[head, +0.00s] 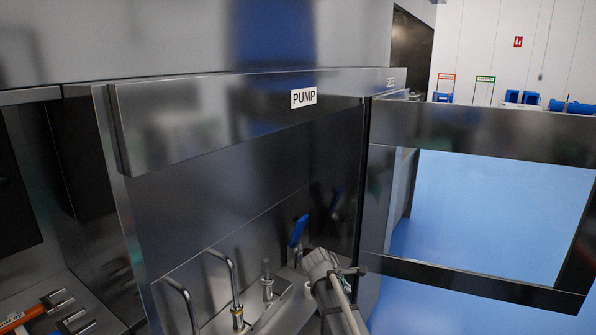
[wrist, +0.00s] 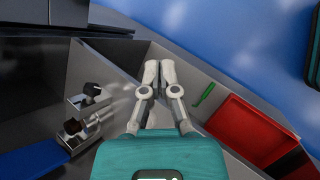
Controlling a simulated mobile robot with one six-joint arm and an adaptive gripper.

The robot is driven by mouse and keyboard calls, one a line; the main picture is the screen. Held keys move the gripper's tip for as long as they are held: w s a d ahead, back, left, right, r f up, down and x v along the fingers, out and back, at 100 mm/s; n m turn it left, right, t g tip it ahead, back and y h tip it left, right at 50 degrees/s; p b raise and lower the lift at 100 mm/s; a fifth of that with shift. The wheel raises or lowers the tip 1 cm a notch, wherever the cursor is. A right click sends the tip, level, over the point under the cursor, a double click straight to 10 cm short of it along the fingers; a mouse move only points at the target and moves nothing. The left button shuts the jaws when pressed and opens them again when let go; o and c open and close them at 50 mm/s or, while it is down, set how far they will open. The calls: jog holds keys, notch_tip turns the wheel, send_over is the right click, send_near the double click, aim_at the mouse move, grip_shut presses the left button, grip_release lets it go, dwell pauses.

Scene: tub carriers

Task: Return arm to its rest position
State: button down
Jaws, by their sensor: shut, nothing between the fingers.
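My gripper (wrist: 159,72) shows in the wrist view with its two grey fingers together at the tips and nothing between them. It hangs over grey-walled compartments, apart from the things in them as far as I can tell. In the head view a grey part of my arm (head: 335,287) is at the bottom, right of centre, in front of the steel bay marked PUMP (head: 303,97). The fingers cannot be made out in the head view.
Bent steel pipes (head: 222,280) and a blue-handled fitting (head: 298,232) stand in the bay. Orange-handled tools (head: 35,312) lie at lower left. The wrist view shows a red tray (wrist: 250,130), a green item (wrist: 204,94) and metal fittings (wrist: 80,125). Blue floor (head: 490,220) is open at right.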

jog(key=s+d+f+m+g+y, duration=0.1)
jog(key=s+f+m+g+y, duration=0.1)
jog(key=s+m, duration=0.6)
jog(key=s+f+m+g+y, duration=0.2)
jog(key=s+m+y, duration=0.2)
jog(key=s+m, duration=0.4)
jog(key=s, duration=0.7)
jog(key=shift+d+y, duration=0.3)
jog(key=shift+d, duration=0.1)
